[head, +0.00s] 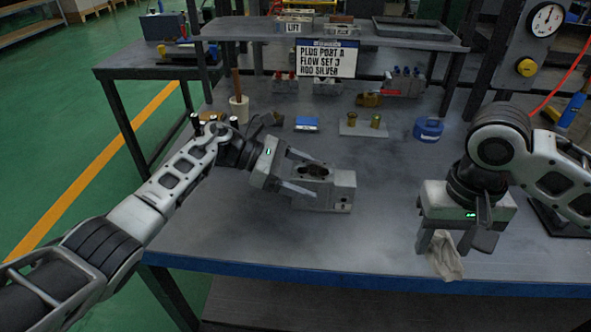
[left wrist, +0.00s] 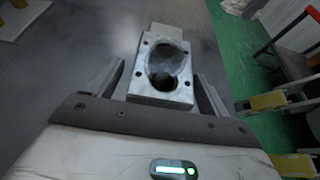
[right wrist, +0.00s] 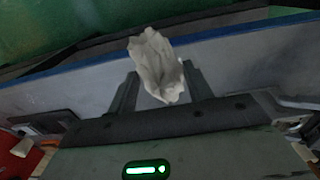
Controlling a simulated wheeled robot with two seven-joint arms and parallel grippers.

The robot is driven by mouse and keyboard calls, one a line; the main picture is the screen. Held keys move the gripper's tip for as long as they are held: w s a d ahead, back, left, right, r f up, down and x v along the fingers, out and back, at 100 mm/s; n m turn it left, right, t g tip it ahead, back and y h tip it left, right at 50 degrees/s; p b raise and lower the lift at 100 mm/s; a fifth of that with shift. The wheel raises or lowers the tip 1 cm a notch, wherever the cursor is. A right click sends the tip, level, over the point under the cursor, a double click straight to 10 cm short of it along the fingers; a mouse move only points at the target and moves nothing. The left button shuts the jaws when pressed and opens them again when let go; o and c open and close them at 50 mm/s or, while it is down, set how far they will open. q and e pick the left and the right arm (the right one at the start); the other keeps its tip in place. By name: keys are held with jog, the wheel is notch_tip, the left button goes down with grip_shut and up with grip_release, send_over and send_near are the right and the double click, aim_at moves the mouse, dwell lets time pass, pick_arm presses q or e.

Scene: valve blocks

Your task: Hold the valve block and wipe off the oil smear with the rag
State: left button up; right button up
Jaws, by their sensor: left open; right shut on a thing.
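The grey metal valve block (head: 341,187) lies on the table in front of my left gripper, with a dark smear and hollow on its top face. My left gripper (head: 307,173) is open, with one finger on each side of the block; gaps show between fingers and block in the left wrist view, where the block (left wrist: 163,68) sits between the fingertips (left wrist: 158,85). My right gripper (head: 446,250) is shut on the pale rag (head: 447,264), which hangs near the table's front edge. The rag also shows in the right wrist view (right wrist: 157,66).
A sign (head: 328,58) hangs from the shelf (head: 260,35). The table's front middle is clear.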

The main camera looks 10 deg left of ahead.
pick_arm(q)
grip_shut()
dwell(0.3)
dwell(0.4)
pick_arm(e)
jog(key=w+a+r+n, duration=0.4)
jog(key=w+a+n, duration=0.2)
jog(key=w+a, duration=0.25)
jog(key=w+a+r+n, duration=0.4)
jog(key=w+a+n, duration=0.2)
jog(key=w+a, duration=0.3)
notch_tip(320, 180, down, 6)
jog(key=s, duration=0.1)
jog(key=shift+a+f, duration=0.15)
jog(key=shift+a, duration=0.15)
